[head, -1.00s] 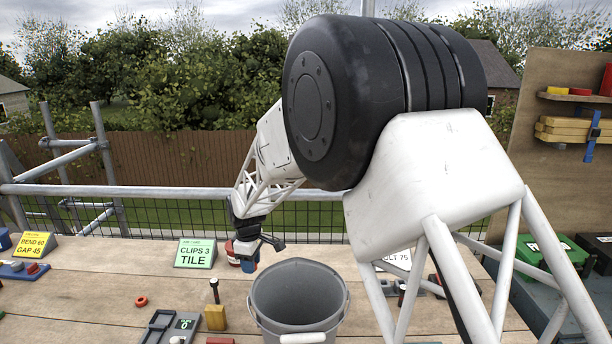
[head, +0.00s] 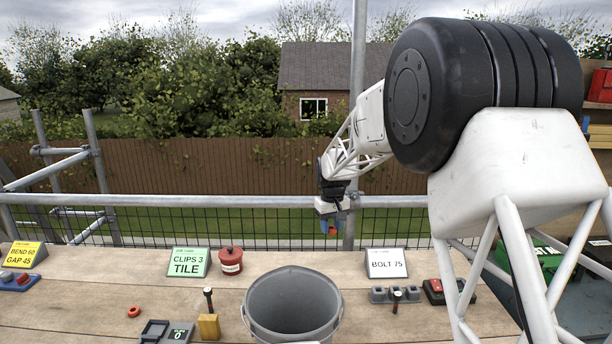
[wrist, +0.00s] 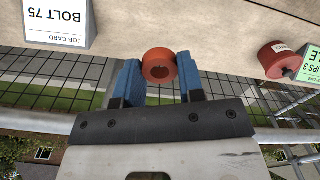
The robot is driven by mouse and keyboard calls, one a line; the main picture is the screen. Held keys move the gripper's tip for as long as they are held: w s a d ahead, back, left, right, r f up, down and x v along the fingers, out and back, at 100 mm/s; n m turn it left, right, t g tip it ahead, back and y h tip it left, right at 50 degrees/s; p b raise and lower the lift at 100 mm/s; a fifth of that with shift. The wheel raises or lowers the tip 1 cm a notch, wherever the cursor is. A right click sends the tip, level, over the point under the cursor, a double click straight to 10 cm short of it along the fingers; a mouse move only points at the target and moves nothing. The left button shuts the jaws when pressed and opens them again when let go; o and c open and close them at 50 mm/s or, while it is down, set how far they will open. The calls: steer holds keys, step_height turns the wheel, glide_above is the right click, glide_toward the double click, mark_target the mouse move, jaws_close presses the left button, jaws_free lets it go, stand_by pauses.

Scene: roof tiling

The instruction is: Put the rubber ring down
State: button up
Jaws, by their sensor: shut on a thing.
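The held ring is small there, a red spot between blue fingers.
A grey bucket (head: 293,303) stands at the front middle. Behind it are the CLIPS card (head: 188,262), a red lidded pot (head: 230,261) and the BOLT card (head: 386,263). Bare wood lies between the pot and the BOLT card.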

steer(key=w+d+r+m, duration=0.1)
steer(key=d+r+m, duration=0.2)
steer(key=d, duration=0.7)
steer(key=shift+w+d+r+m, duration=0.15)
steer(key=shift+w+r+m, duration=0.1)
steer(key=shift+m, duration=0.35)
steer(key=shift+f, duration=0.1)
steer(key=s+a+f, duration=0.4)
steer(key=s+a, duration=0.1)
steer(key=a, duration=0.8)
steer(key=s+a+f, duration=0.5)
steer(key=a, duration=0.8)
steer(key=s+a+f, duration=0.4)
steer(key=s+a, duration=0.1)
steer(key=a, duration=0.9)
steer(key=shift+s+f, duration=0.15)
steer(key=shift+f, duration=0.1)
steer(key=shift+a, duration=0.1)
steer(key=shift+f, duration=2.5)
